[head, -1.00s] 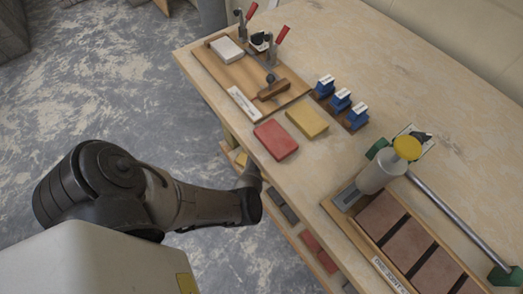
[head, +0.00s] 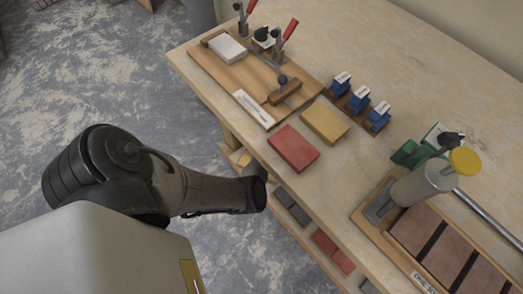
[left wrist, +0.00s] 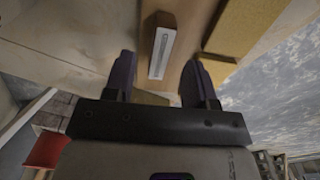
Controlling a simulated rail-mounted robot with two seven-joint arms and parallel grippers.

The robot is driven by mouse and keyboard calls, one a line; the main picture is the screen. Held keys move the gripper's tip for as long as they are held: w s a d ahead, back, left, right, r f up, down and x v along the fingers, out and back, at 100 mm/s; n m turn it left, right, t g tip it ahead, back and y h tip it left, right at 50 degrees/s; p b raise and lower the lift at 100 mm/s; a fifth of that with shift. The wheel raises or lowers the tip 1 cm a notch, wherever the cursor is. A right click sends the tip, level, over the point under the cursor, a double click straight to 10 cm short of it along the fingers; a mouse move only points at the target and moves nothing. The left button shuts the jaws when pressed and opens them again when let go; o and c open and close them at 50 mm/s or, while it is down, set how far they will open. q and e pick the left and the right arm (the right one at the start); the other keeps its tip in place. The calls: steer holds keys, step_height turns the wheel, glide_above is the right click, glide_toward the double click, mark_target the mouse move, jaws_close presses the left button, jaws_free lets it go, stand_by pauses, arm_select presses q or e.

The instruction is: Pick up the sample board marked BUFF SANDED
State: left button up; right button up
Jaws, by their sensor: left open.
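No marking reading BUFF SANDED is legible. On the shelf under the bench, the head view shows dark grey pieces (head: 292,206), red pieces (head: 334,251) and a yellowish piece (head: 240,158) near the bench leg. My left arm reaches toward this shelf, and its gripper is hidden in that view. In the left wrist view my left gripper (left wrist: 158,82) is open, its two dark fingers apart. A brown block with a pale label strip (left wrist: 161,50) shows beyond and between the fingertips. I cannot read the label or tell whether the fingers touch the block. My right gripper is not in view.
On the bench top lie a red block (head: 293,149), a yellow block (head: 325,121), a wooden board (head: 215,72) with clamps, and a metal cylinder with a yellow cap (head: 425,182). A yellowish beam (left wrist: 237,32) is close beside the fingers. Open floor lies left.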

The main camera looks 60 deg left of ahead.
arm_select(q)
step_height(320, 180, down, 3)
steer(key=shift+b, duration=0.8)
steer(key=shift+f, duration=0.35)
steer(key=shift+r, duration=0.1)
steer(key=shift+c, duration=1.4)
jaws_close()
